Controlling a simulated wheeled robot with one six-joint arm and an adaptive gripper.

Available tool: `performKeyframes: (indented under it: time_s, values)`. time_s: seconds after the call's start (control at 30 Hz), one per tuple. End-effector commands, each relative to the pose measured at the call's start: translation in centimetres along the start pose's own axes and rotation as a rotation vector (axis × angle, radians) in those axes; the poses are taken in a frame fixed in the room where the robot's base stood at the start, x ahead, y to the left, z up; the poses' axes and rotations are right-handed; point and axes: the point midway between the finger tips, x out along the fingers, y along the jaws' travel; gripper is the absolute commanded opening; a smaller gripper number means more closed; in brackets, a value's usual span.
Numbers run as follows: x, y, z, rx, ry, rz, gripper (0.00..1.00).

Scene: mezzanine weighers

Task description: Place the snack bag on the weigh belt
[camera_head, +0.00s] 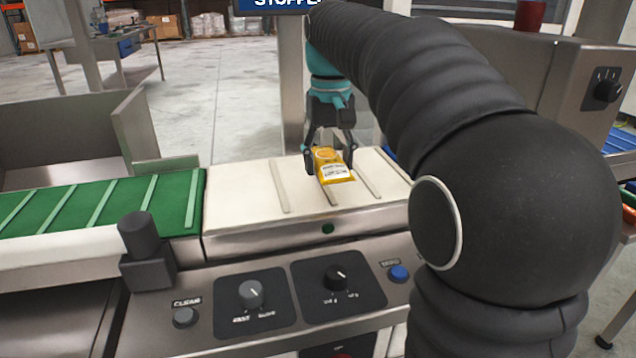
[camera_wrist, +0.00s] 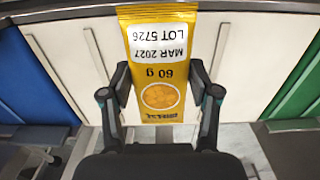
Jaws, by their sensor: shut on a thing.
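The yellow snack bag (camera_head: 334,172) has a white label and is between the fingers of my gripper (camera_head: 330,158), over the white weigh belt (camera_head: 240,193). In the wrist view the snack bag (camera_wrist: 158,75) shows a "60 g" mark and a round chip picture. My gripper (camera_wrist: 160,98) is shut on it with a finger on each side. The bag is at or just above the belt surface; I cannot tell whether it touches. The white weigh belt also shows in the wrist view (camera_wrist: 250,50).
A green cleated belt (camera_head: 90,205) adjoins the weigh belt on the left. A blue belt (camera_wrist: 30,80) shows on the other side. A control panel with knobs (camera_head: 252,294) and a dark post (camera_head: 140,236) stand in front. The weigh belt's left part is clear.

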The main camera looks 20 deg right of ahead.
Motion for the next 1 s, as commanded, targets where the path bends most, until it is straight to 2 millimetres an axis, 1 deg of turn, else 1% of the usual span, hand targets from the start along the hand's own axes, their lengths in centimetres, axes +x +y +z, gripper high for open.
performKeyframes:
  time_s: [0.03, 0.1, 0.2, 0.27, 0.37, 0.5, 0.6, 0.97, 1.0]
  values:
    - [0.5, -0.6, -0.4, -0.002, 0.000, 0.000, 0.27]
    - [0.9, -1.2, -0.8, -0.002, 0.000, 0.000, 0.27]
    - [1.2, -1.6, -1.1, 0.000, 0.000, 0.000, 0.27]
    - [1.4, -1.7, -1.1, 0.001, 0.000, 0.000, 0.27]
    - [2.2, -1.7, -1.1, 0.001, 0.000, 0.000, 0.27]
    - [4.2, -1.6, -1.1, 0.001, -0.001, 0.000, 0.27]
    - [5.2, -1.6, -1.1, 0.001, 0.001, 0.000, 0.27]
    - [5.5, -1.6, -1.1, 0.001, 0.001, 0.000, 0.27]
    - [5.4, -1.6, -1.1, 0.001, 0.001, 0.000, 0.69]
